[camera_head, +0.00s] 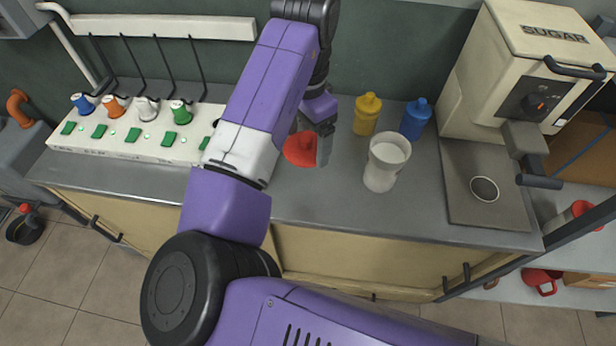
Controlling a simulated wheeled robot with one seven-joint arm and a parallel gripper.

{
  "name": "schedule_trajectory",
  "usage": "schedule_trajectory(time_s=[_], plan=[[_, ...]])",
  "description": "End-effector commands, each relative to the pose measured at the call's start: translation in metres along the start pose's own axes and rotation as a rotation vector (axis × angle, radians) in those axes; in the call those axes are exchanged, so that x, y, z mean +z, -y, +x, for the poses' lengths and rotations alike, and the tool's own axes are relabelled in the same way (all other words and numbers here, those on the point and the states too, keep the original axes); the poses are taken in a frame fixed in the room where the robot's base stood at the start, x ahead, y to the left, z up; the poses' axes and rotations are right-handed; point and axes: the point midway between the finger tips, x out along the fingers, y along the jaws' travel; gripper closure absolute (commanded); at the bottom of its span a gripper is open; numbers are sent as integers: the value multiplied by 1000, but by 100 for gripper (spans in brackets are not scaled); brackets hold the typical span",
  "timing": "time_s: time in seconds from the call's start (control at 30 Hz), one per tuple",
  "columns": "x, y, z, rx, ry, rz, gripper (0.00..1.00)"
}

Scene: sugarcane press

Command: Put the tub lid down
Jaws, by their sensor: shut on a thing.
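The red tub lid (299,151) is in the middle of the view, above or at the grey counter (400,215); I cannot tell the gap beneath it. My gripper (312,146) is shut on the lid, with a grey finger in front of its right side. My arm hides part of the counter to the left of the lid. A white open tub (381,176) with pale contents stands upright on the counter, to the right of the lid and apart from it.
Yellow (367,115) and blue (415,119) bottles stand behind the tub. The cream sugar machine (515,70) stands at the right. A white dispenser panel (95,147) with several coloured taps lies at the left. The counter in front of the tub is clear.

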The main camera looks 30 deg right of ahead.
Motion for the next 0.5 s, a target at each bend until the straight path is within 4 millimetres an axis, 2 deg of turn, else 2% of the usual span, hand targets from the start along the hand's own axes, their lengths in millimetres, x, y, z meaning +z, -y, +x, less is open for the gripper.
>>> schedule_trajectory(time_s=[0.1, 0.3, 0.5], plan=[[0, -1, 30, 3, 0, 0, 54], [0, -1, 73, 3, 0, 0, 54], [-1, 0, 92, 0, -1, 1, 54]])
